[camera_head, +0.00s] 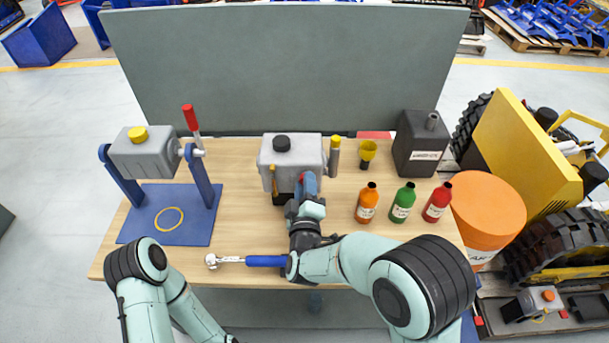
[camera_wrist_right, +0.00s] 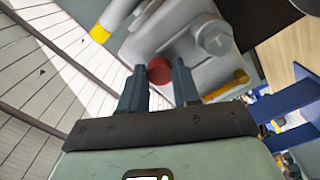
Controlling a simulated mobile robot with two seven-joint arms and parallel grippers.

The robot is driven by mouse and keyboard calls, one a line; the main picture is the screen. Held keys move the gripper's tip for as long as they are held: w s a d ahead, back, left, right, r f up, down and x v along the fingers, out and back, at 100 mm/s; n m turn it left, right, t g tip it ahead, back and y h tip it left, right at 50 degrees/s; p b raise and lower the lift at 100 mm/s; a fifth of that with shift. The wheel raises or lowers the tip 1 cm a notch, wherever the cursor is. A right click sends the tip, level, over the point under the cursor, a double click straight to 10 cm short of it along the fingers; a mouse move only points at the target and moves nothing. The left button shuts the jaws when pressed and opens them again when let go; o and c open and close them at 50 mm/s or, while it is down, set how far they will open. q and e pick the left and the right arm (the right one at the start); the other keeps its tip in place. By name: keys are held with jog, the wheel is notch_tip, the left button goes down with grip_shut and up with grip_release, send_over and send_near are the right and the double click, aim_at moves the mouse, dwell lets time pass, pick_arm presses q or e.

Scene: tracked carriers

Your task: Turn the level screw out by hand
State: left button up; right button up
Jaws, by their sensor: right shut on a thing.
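The grey gear housing (camera_head: 291,150) with a black cap on top stands in the middle of the bench. My right gripper (camera_head: 306,184) is at its front face. In the right wrist view, the red level screw (camera_wrist_right: 159,70) sits at the housing's grey wall, between the tips of my right gripper (camera_wrist_right: 160,80), which is shut on it. In the head view the fingers mostly cover the screw. How far the screw stands out of the housing cannot be told. My left arm shows at the lower left, but its gripper is out of view.
A ratchet with a blue handle (camera_head: 265,261) lies near the front edge by my right forearm. Orange (camera_head: 367,205), green (camera_head: 402,205) and red (camera_head: 436,205) bottles stand right. A second grey housing (camera_head: 144,155) hangs in a blue stand left. A yellow funnel (camera_head: 367,151) stands behind.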

jog(key=n, duration=0.2)
jog(key=n+p, duration=0.1)
jog(key=n, duration=0.1)
jog(key=shift+w+a+r, duration=0.1)
jog(key=shift+r, duration=0.1)
jog(key=shift+f+n+p, duration=0.2)
jog(key=shift+n+p, duration=0.15)
jog(key=shift+n, duration=0.45)
pick_arm(q)
jog(key=w+r, duration=0.3)
jog(key=shift+r, duration=0.2)
pick_arm(e)
jog(key=o, duration=0.9)
